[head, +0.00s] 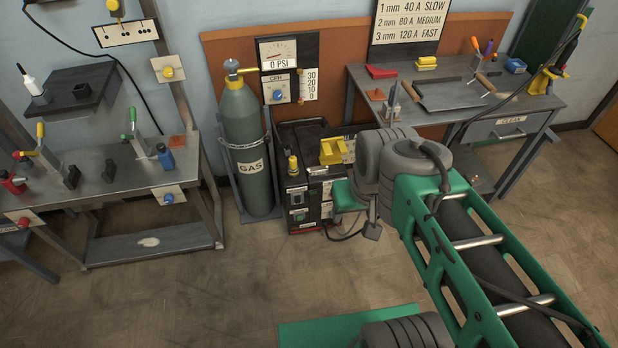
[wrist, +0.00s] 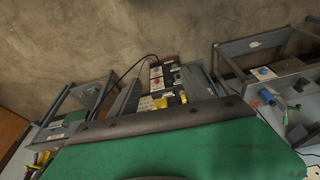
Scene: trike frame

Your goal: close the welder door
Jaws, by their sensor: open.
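The welder (head: 299,205) is a black box on the floor beside the gas cylinder, with labels and small controls on its front. A yellow block (head: 333,151) and a yellow-topped part (head: 292,165) sit at its top. My arm and wrist cover its right side, and I cannot make out the door or how far it stands open. My gripper (head: 368,222) is at the welder's right, partly hidden by my wrist; it looks empty, and whether it touches the welder is unclear. The wrist view shows the welder (wrist: 157,84) upside down beyond a green panel with a dark edge.
A grey gas cylinder (head: 247,150) stands left of the welder. A metal bench (head: 115,170) is at the left and another table (head: 520,108) at the back right. A dark cable (head: 345,238) lies on the floor by the welder.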

